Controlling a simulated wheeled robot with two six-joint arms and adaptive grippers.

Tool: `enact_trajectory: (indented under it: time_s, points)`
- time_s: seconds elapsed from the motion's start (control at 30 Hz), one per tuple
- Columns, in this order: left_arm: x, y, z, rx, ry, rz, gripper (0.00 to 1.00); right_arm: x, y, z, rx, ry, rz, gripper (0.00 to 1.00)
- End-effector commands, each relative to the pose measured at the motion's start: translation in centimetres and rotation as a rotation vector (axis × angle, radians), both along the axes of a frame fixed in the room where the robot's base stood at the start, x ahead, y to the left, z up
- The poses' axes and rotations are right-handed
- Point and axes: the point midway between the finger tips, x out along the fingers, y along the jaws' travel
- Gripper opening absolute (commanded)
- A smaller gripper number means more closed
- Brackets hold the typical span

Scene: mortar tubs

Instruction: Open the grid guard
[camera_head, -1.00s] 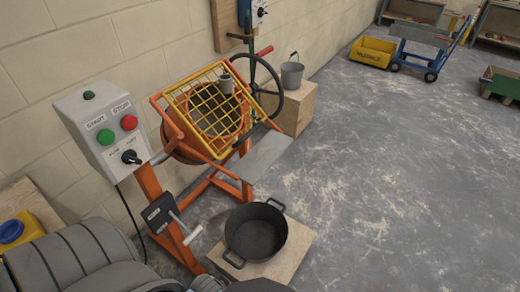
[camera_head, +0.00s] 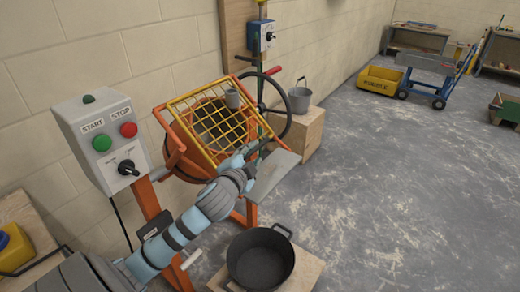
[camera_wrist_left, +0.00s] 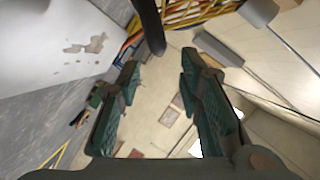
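The yellow grid guard (camera_head: 212,112) lies tilted over the round mouth of the orange mixer drum (camera_head: 180,155), and its bars cover the opening. Yellow bars of the grid show at the top of that view (camera_wrist_left: 190,10). My right gripper is not in view.
A control box (camera_head: 103,140) with green and red buttons stands left of the mixer. A dark handwheel (camera_head: 285,110) is to its right, with a grey bucket (camera_head: 300,97) on a wooden block. A black tub (camera_head: 260,258) stands below.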

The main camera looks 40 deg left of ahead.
Motion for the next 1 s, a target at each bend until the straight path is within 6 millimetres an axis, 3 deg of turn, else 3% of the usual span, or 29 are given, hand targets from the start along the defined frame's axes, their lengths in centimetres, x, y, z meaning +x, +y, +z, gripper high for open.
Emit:
enact_trajectory:
  time_s: [0.1, 0.3, 0.67, 0.9, 1.0]
  points:
    - [2.8, 1.0, -0.9, -0.005, -0.001, 0.002, 0.33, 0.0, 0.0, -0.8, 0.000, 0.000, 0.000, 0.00]
    - [6.1, 2.2, -1.6, -0.004, 0.002, 0.001, 0.33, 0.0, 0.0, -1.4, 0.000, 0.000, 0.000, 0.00]
    - [7.1, 2.5, -1.8, -0.002, 0.003, -0.001, 0.33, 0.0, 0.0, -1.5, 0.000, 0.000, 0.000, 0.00]
    - [7.0, 2.5, -1.8, -0.003, 0.003, -0.001, 0.00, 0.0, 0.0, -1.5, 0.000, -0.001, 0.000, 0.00]
    - [7.0, 2.5, -1.8, -0.003, 0.003, -0.001, 0.00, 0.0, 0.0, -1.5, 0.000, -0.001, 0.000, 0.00]
